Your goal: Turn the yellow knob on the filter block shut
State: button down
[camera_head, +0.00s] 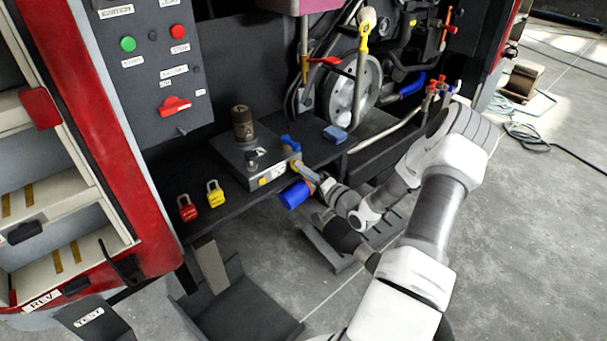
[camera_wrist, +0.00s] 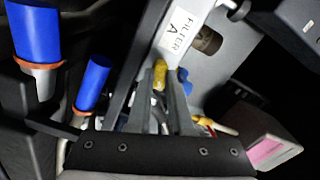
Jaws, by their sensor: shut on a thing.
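The filter block (camera_head: 238,172) is a grey metal box on the dark shelf, with a dark brown cylinder (camera_head: 243,123) standing on top. In the wrist view its grey face (camera_wrist: 205,65) carries a "FILTER A" label (camera_wrist: 178,32). The yellow knob (camera_wrist: 160,74) shows between my fingertips. My gripper (camera_wrist: 163,88) is shut on it, one finger on either side. A blue lever (camera_head: 289,143) sits just above that end.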

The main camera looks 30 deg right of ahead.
jog(key=shift+f+n+b, duration=0.1)
jog(key=shift+n+b, duration=4.15)
jog(key=shift+n, duration=2.55)
jog(key=c, duration=1.1)
grip_release()
jog(key=s+d+p, duration=0.2)
jog(key=s+p, duration=0.1)
jog(key=s, duration=1.4)
jog(key=shift+s+d, duration=0.2)
